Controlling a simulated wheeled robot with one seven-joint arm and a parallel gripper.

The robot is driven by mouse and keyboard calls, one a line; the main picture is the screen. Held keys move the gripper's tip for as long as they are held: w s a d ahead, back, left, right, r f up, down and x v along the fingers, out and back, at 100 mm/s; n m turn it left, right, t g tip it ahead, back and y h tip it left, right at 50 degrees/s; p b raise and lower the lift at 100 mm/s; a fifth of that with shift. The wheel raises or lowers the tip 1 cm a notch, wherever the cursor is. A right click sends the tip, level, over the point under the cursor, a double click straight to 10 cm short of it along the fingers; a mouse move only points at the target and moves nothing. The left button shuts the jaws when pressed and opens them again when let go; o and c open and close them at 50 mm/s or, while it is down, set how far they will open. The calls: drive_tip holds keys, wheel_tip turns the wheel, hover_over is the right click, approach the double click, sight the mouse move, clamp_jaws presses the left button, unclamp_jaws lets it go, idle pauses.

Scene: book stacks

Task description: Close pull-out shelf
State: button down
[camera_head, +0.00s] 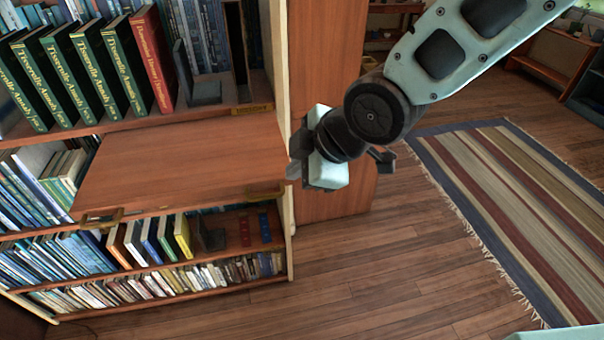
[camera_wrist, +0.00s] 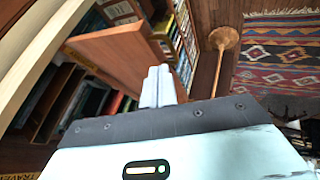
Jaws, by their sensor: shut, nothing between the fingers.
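The pull-out shelf (camera_head: 180,165) is a reddish-brown wooden board that sticks out of the bookcase, with a brass handle (camera_head: 100,217) at its front left and another (camera_head: 265,191) at its front right. The shelf also shows in the wrist view (camera_wrist: 115,55), left of and beyond the fingers. My gripper (camera_head: 293,171) is at the right end of the shelf, close to its front right corner. In the wrist view my gripper (camera_wrist: 158,86) has its pale fingers together, with nothing between them. I cannot tell whether the fingertips touch the shelf.
Green books (camera_head: 70,75) and a red book (camera_head: 152,58) stand on the bookcase shelf above. More books (camera_head: 150,280) fill the lower shelves. A bookcase side panel (camera_head: 325,60) stands behind my gripper. A striped rug (camera_head: 510,200) lies at right; the wooden floor (camera_head: 400,270) in front is clear.

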sight(278, 182)
drive_tip(key=p+x, duration=0.1)
drive_tip(key=x, duration=0.7)
